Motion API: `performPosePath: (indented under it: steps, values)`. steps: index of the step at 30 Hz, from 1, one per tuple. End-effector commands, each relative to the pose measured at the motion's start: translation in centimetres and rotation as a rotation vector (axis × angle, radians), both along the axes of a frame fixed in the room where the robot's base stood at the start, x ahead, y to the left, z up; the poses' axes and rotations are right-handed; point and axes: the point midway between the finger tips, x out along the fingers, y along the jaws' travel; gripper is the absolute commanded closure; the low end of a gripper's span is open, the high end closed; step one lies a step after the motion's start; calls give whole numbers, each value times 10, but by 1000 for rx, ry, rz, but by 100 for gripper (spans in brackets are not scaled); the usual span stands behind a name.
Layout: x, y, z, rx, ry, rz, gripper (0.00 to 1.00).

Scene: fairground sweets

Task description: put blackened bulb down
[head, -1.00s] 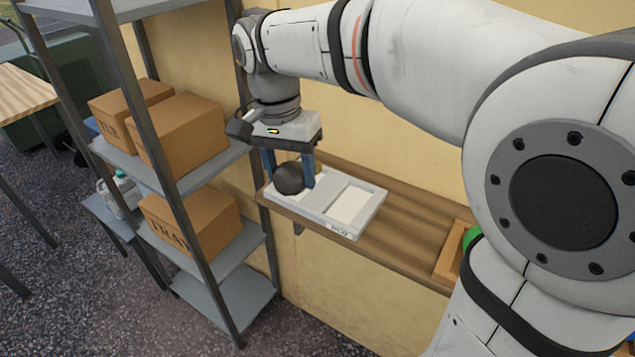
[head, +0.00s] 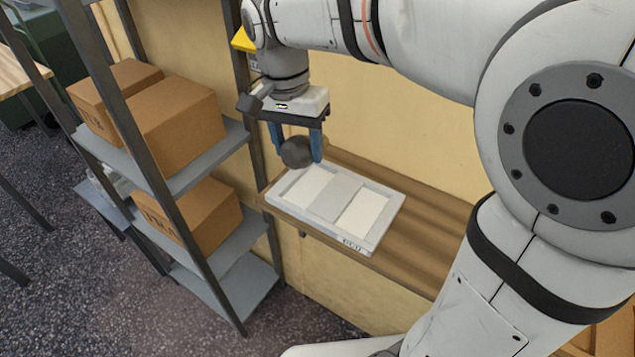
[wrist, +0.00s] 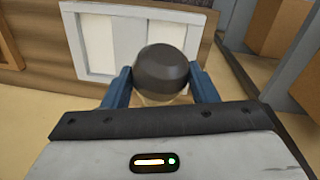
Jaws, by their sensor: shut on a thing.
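The blackened bulb (head: 297,152) is a dark grey, round thing held between the blue fingers of my gripper (head: 297,146). My gripper is shut on it. In the head view the bulb is above the back left end of a white tray (head: 372,243) with two pale panels. The tray lies on a wooden shelf board (head: 425,235) along the wall. In the wrist view the bulb (wrist: 161,70) sits between both fingertips (wrist: 161,82), with the tray (wrist: 105,77) beyond it. A label on the tray's front edge is too small to read surely.
A grey metal rack (head: 237,287) with cardboard boxes (head: 178,120) stands close to the left of the board. The cream wall (head: 420,135) is right behind the board. The board right of the tray looks clear up to where my arm hides it.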

Motion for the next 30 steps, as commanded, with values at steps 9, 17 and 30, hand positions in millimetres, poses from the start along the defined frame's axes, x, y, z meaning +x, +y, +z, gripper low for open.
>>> performPosePath:
  steps: [9,17,30]
  values:
    - [-1,1,-46,-1,2,3,60]
    - [-1,1,-79,-1,2,3,60]
    - [-1,1,-86,-1,1,4,60]
